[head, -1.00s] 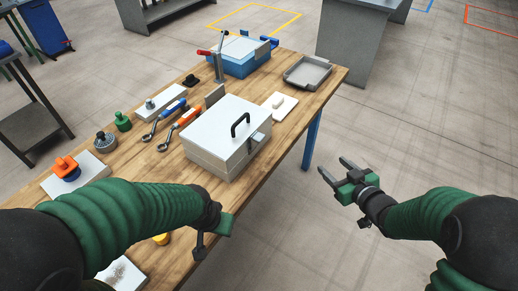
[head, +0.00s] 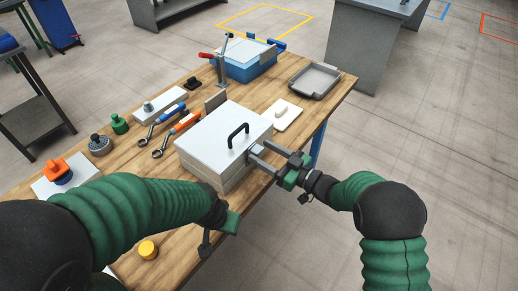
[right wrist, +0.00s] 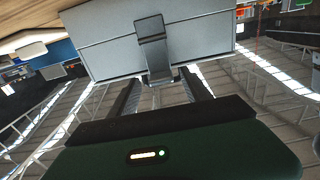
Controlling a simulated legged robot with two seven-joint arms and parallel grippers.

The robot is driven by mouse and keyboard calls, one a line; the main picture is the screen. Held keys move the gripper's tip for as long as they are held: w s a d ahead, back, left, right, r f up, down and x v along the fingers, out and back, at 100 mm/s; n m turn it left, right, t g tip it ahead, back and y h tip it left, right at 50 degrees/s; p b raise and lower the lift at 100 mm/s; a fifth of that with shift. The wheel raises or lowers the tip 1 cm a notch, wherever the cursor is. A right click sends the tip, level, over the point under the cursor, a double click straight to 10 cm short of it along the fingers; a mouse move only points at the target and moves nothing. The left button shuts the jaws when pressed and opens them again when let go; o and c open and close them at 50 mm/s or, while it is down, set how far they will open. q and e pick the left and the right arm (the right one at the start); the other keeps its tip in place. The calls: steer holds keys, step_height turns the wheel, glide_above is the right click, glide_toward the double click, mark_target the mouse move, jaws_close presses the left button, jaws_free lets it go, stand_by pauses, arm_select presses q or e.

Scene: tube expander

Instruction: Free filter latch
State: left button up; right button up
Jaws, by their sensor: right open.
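A white box (head: 222,140) with a black lid handle (head: 237,132) stands shut near the table's front edge. Its grey metal latch (right wrist: 152,42) hangs on the box's side face in the right wrist view, running from the lid part down over the seam. In the head view the latch is largely hidden by my right gripper. My right gripper (head: 257,154) is open at that face, its two fingers pointing at the box. In the right wrist view the latch's lower end lies between the fingers, with gaps on both sides. My left gripper (head: 222,226) hangs over the table's front edge, its jaws unclear.
The wooden table (head: 125,182) also holds two wrenches (head: 176,134), a blue box (head: 245,62) with a clamp, a grey tray (head: 314,80), a white plate (head: 287,115) and a yellow cap (head: 148,249). Open floor lies right of the table.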

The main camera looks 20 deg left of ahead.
steer(key=shift+x, duration=0.95)
steer(key=shift+r, duration=0.1)
jaws_close()
stand_by(0.6)
